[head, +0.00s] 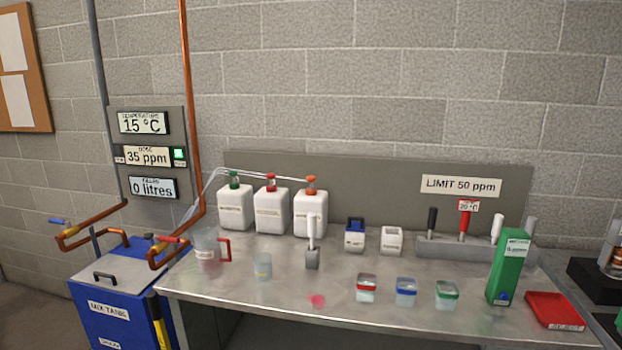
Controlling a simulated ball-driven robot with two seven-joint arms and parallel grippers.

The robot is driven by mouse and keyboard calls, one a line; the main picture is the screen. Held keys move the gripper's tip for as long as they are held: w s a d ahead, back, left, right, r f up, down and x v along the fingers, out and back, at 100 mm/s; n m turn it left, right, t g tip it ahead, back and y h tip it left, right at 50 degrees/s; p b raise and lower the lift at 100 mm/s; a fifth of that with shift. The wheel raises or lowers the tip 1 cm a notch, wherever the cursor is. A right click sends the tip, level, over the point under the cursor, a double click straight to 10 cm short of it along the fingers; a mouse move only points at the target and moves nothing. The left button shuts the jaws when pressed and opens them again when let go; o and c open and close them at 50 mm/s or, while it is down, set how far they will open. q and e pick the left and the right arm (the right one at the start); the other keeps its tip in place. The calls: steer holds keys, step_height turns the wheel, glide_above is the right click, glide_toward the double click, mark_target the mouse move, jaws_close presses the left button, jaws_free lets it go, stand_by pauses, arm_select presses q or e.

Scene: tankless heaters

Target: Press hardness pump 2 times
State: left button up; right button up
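A wall display reads 35 ppm (147,156). Neither of my grippers is in view.
Small lidded tubs (405,292), a green box (508,266) and a red tray (553,311) occupy the right. A blue mix tank (108,312) stands left of the bench.

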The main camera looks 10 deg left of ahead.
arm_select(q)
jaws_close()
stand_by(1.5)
